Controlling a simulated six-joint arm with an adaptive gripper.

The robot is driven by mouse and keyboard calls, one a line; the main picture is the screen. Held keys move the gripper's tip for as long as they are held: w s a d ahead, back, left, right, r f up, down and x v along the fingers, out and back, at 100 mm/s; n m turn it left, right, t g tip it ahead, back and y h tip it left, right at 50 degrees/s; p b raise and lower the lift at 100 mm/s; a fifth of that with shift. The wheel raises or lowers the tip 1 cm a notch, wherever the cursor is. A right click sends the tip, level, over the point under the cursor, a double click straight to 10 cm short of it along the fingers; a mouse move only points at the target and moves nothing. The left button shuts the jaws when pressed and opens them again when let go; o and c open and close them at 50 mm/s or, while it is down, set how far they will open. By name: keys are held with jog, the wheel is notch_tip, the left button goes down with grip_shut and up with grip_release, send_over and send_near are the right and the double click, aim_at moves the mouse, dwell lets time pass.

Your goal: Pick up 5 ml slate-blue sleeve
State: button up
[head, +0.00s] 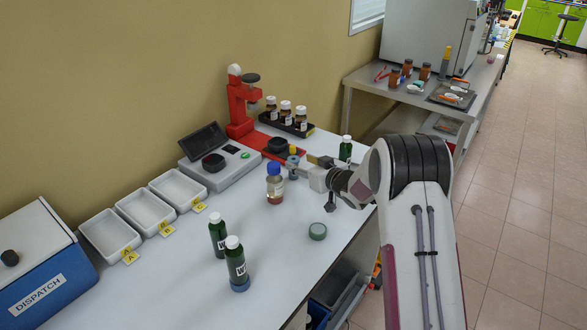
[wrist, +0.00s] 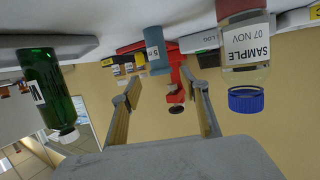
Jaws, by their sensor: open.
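The slate-blue sleeve (head: 292,165) stands upright on the white bench, behind and right of the blue-capped sample bottle. In the wrist view, which is upside down, the sleeve (wrist: 154,52) shows a white 5 ml label and lies ahead, between the lines of my two fingers. My gripper (head: 312,168) is low over the bench at the sleeve's right side. Its fingers (wrist: 164,92) are apart with nothing between them. Whether a fingertip touches the sleeve cannot be told.
The sample bottle (head: 274,187) stands close to the sleeve. A green bottle (head: 345,149) is behind my gripper. Two more green bottles (head: 236,262) stand in front. A red stand (head: 240,104) and a scale (head: 218,160) are behind. A green tape roll (head: 317,231) lies near the bench edge.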

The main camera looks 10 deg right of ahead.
aim_at(294, 159)
jog(key=shift+x, duration=2.55)
jog(key=c, duration=1.2)
